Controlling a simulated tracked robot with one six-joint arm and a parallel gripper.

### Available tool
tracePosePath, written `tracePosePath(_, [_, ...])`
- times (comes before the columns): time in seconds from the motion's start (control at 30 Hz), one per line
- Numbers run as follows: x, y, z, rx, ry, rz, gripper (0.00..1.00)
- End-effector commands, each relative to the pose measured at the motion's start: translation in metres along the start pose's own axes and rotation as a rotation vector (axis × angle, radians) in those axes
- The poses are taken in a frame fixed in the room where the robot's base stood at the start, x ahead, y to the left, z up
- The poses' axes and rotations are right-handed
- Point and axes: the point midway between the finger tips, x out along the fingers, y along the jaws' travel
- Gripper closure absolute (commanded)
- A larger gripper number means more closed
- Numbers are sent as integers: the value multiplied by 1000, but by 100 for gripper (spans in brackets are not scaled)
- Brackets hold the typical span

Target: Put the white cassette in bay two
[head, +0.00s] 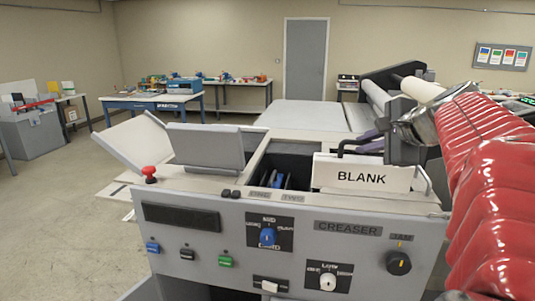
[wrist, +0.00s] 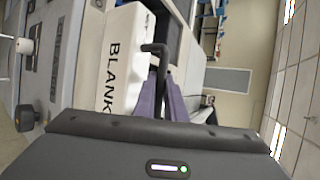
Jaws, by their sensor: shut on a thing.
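The white cassette (head: 362,176), marked BLANK, stands upright at the right end of the creaser's open well, right of the TWO label (head: 292,197). Whether its base is in the well or just above it is hidden. My gripper (head: 370,143) comes in from the right, its purple fingers at the cassette's black handle (head: 347,147), and is shut on it. The wrist view shows the cassette (wrist: 125,60), the handle (wrist: 158,50) and my gripper's fingers (wrist: 165,98). Bay two, behind its label, looks dark and open, with a blue part (head: 277,181) towards its left.
The creaser's grey front panel (head: 190,238) has knobs and buttons. A raised grey flap (head: 207,147) and a red stop button (head: 150,173) are left of the well. Rollers (head: 382,100) stand behind my gripper. Floor at left is clear.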

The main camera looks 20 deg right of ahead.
Motion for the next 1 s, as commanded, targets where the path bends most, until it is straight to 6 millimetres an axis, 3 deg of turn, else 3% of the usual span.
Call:
tracePosePath(0.33, [18,30,-6,0,-2,0,100])
tracePosePath(0.63, [21,34,-8,-1,-1,-1,100])
tracePosePath(0.67, [21,35,-8,-1,-1,1,88])
tracePosePath(0.7, [21,35,-8,-1,-1,1,85])
tracePosePath(0.9, [21,35,-8,0,-1,1,71])
tracePosePath(1.0, [21,35,-8,0,-1,1,71])
